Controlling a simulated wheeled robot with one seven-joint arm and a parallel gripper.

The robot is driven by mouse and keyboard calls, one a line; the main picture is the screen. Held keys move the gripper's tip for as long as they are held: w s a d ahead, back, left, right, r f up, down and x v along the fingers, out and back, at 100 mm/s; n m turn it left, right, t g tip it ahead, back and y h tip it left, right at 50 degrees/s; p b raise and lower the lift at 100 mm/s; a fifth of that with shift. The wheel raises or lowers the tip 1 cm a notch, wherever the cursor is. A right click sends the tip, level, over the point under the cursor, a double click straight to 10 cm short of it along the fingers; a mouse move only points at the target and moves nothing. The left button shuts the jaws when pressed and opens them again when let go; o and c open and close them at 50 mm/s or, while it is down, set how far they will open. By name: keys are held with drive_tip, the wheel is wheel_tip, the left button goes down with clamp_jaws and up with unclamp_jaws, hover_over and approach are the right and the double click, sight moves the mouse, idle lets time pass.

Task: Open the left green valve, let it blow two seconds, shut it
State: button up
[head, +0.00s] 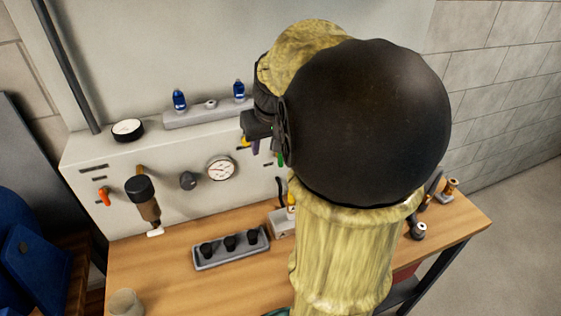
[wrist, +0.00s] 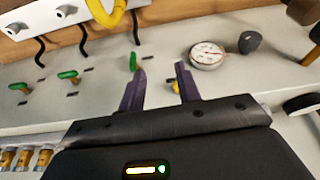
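Several green valve handles show in the wrist view, where the panel appears upside down. The one nearest the gauge, the left green valve (wrist: 133,62), stands just beyond my left finger's tip and is seen narrow and upright in the picture. Two more green handles, (wrist: 68,76) and (wrist: 19,87), lie crosswise farther left. My gripper (wrist: 160,70) is open and empty, its two purple fingers apart. The valve is not between them; contact cannot be told. In the head view my arm hides most of the valves; a sliver of green (head: 280,158) shows beside it.
A round gauge (wrist: 207,55) and a dark knob (wrist: 250,41) sit right of my fingers in the wrist view. A yellow part (wrist: 175,87) shows by the right finger. On the bench, a grey tray (head: 231,262) holds black pieces. Black hooked hoses run near the valves.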

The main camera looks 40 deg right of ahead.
drive_tip(key=d+r+b, duration=0.1)
drive_tip(key=d+r, duration=0.4)
drive_tip(key=d, duration=0.1)
drive_tip(key=shift+s+d+r, duration=0.15)
drive_tip(key=shift+s+r, duration=0.1)
drive_tip(key=shift+s, duration=0.2)
drive_tip(key=shift+f, duration=0.15)
drive_tip(key=shift+m, duration=0.3)
drive_tip(key=x, duration=1.7)
drive_tip(key=shift+w+d, duration=0.25)
drive_tip(key=shift+w, duration=0.1)
clamp_jaws()
